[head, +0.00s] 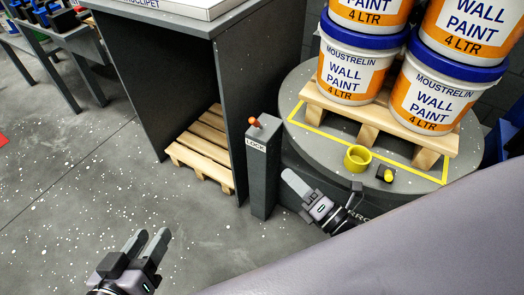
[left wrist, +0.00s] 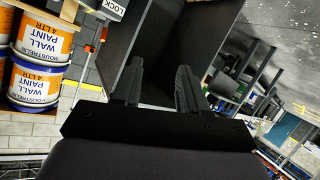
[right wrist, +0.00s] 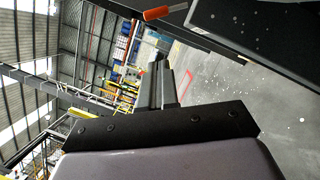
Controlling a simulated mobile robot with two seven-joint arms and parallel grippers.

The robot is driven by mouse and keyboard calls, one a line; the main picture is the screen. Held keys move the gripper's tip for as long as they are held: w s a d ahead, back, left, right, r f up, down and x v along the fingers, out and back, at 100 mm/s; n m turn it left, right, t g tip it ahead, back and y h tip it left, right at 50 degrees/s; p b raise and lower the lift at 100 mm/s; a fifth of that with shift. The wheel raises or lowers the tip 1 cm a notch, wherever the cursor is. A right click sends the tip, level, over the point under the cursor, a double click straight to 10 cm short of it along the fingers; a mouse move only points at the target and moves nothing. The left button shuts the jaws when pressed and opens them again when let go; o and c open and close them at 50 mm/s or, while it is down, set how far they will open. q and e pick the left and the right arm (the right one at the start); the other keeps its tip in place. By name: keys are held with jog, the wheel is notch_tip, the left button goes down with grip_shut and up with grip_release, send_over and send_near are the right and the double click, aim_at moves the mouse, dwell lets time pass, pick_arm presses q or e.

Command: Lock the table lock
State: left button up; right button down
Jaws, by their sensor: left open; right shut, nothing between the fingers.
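The table lock is a grey post (head: 261,180) marked LOCK, with an orange-tipped lever (head: 256,122) on top. It stands upright beside the round grey table (head: 310,137). My right gripper (head: 290,177) is shut and empty, to the right of the post and apart from the lever. In the right wrist view the orange lever tip (right wrist: 165,12) shows at the top, beyond the shut fingers (right wrist: 163,75). My left gripper (head: 148,240) is open and empty over the floor, well left of the post. Part of the LOCK label (left wrist: 112,6) shows in the left wrist view.
A dark cabinet (head: 160,75) with a pallet (head: 205,150) inside stands left of the post.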

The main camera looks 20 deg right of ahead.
pick_arm(q)
jog(key=shift+d+f, duration=0.15)
pick_arm(e)
jog(key=shift+f+n, duration=0.3)
jog(key=shift+n, duration=0.2)
jog(key=shift+w, duration=0.1)
jog(key=b, duration=0.2)
send_near(257, 124)
jog(key=w+a, duration=0.2)
jog(key=w, duration=0.1)
jog(key=w+a, duration=0.2)
jog(key=shift+f, duration=0.25)
jog(key=shift+w+r, duration=0.2)
jog(key=shift+w, duration=0.05)
jog(key=shift+w+d+r, duration=0.15)
jog(key=shift+w+d, duration=0.05)
jog(key=shift+w, duration=0.05)
pick_arm(q)
jog(key=shift+d+f+h, duration=0.1)
jog(key=shift+f+h, duration=0.1)
jog(key=shift+h, duration=0.1)
jog(key=shift+r, duration=0.1)
pick_arm(e)
jog(key=shift+r, duration=0.1)
